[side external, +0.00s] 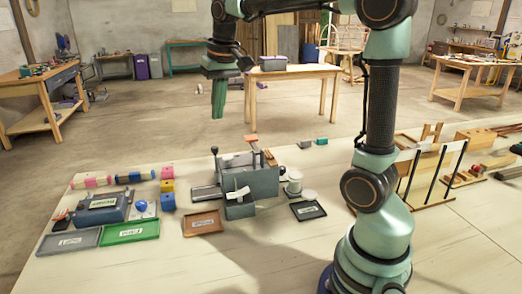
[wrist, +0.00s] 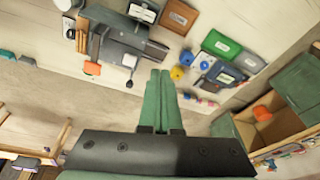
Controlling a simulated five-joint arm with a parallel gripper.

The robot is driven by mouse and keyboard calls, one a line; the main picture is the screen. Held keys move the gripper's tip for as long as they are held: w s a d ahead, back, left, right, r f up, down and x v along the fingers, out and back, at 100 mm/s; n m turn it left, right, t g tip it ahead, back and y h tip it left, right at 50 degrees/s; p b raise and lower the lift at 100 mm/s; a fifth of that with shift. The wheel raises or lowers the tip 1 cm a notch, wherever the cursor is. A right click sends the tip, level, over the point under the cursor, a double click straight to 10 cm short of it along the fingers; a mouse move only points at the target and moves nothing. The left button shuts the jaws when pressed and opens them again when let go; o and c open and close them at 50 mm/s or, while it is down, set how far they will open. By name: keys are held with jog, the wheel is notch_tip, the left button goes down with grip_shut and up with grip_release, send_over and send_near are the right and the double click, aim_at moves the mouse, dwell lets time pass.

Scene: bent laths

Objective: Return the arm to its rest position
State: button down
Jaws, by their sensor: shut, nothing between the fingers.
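My gripper (side external: 219,100) hangs in the air above the far side of the work table (side external: 290,250), its green fingers pointing down. In the wrist view my gripper (wrist: 159,74) has its two green fingers together with nothing between them. My arm rises from its base at the right of the side view, bends over at the top and reaches left. No held object shows. The fingers are well clear of the things on the table.
Below stand a grey fixture (side external: 250,180), a brown tray (side external: 203,222), a green tray (side external: 131,230), a grey tray (side external: 70,240) and a black tray (side external: 307,210). Yellow and blue blocks (side external: 168,200) lie at left. Slatted racks (side external: 430,172) stand right of my base. The air around my gripper is free.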

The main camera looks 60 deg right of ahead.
jog(key=s+a+f+n+t, duration=0.3)
jog(key=s+a+f+n, duration=0.2)
jog(key=s+a, duration=0.4)
jog(key=shift+s+a+f+y, duration=0.2)
jog(key=shift+s+y, duration=0.1)
jog(key=shift+s, duration=0.9)
